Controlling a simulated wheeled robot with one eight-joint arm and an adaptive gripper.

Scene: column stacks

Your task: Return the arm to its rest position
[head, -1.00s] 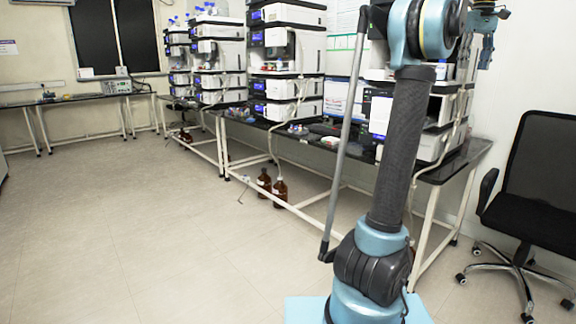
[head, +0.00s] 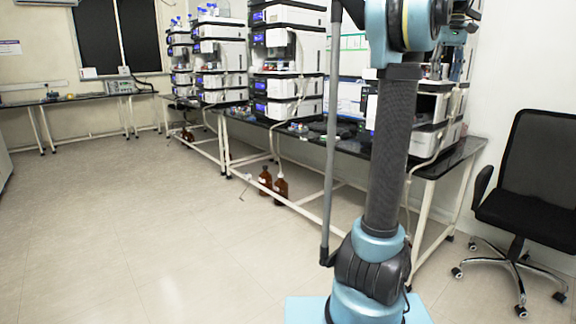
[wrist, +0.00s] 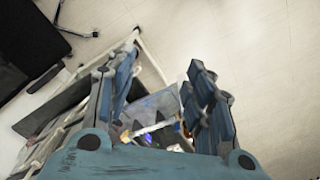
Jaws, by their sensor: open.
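My blue arm stands upright at the right of centre in the head view, its upper part cut off by the top edge. My gripper (wrist: 163,62) shows in the wrist view with its two blue fingers spread apart. Nothing shows held between them. In the head view a blue part of my gripper end shows just right of the upper arm, in front of the instruments, and its fingers cannot be made out clearly there.
Tall white instrument stacks (head: 288,60) stand on a long black bench (head: 440,166) behind my arm. A black office chair (head: 540,165) stands at the right. Brown bottles (head: 281,188) stand on the floor under the bench. The tiled floor (head: 130,220) at the left is clear.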

